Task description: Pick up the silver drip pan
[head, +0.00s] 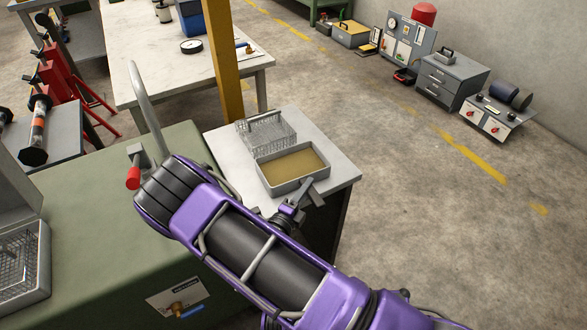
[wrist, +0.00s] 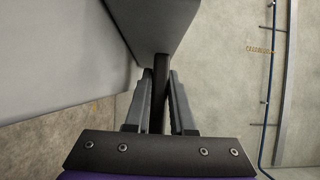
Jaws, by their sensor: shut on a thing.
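The silver drip pan (head: 280,189) is a shallow grey rectangular pan with brownish contents, at the near part of the small light-topped table in the head view. In the wrist view its grey end (wrist: 165,25) is at the top, with a dark handle (wrist: 160,78) running down from it. My gripper (head: 309,188) is at the pan's near right side; in the wrist view its two fingers (wrist: 160,95) are shut on the dark handle. The pan looks level. I cannot tell whether it touches the tabletop.
A wire basket (head: 265,130) stands just behind the pan on the small table (head: 225,141). A yellow post (head: 226,65) rises behind it. A green machine (head: 110,215) with a curved pipe is at left. Open floor (head: 430,180) lies to the right.

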